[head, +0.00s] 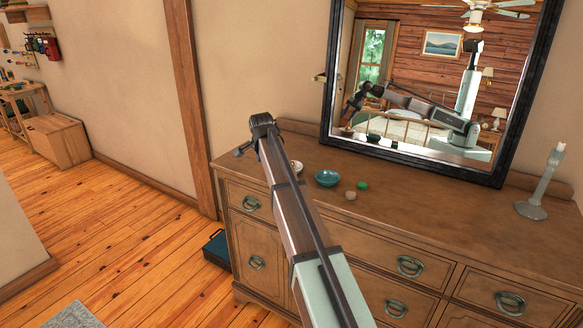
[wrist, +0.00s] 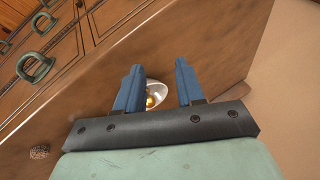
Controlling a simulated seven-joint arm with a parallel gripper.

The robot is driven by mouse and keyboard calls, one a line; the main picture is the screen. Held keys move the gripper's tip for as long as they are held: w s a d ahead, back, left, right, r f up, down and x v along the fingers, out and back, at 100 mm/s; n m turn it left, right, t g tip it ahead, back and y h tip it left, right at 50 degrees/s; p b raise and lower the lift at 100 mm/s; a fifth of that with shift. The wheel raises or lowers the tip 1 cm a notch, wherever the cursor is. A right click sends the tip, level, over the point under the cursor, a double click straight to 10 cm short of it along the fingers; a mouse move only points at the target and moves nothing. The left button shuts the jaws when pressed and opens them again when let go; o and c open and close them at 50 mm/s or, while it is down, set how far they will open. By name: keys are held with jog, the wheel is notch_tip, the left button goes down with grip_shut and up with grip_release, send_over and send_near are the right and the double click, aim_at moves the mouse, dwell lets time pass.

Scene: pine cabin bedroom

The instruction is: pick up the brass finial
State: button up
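A small gold-coloured piece, which looks like the brass finial (wrist: 151,101), lies in a pale round dish (wrist: 160,87) in the wrist view. The near part of the dish is hidden by my gripper's left finger and base. My gripper (wrist: 158,66) has its two blue fingers apart, with nothing held between them. The dish shows in the gap between the fingers; I cannot tell the height above it. In the head view, the dish (head: 297,166) shows just right of my arm, partly hidden by it, and the finial cannot be made out.
The dresser top (head: 430,200) also holds a teal bowl (head: 327,178), a green piece (head: 362,185), a small pinkish-brown lump (head: 351,196) and a glass candlestick (head: 540,190) at the right. A black-framed mirror (head: 502,155) stands behind. The top is clear toward the right.

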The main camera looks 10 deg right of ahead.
jog(key=s+d+r+m+g+y, duration=0.1)
jog(key=s+d+r+m, duration=0.1)
jog(key=d+r+m, duration=0.6)
jog(key=w+d+f, duration=0.1)
jog(key=w+f, duration=0.1)
jog(key=f, duration=0.2)
jog(key=w+d+f+n, duration=0.1)
jog(key=f, duration=0.2)
jog(key=w+d+f+n, duration=0.1)
jog(key=w+f, duration=0.1)
jog(key=f, duration=0.2)
jog(key=shift+w+f, duration=0.3)
jog(key=shift+c, duration=0.3)
grip_shut()
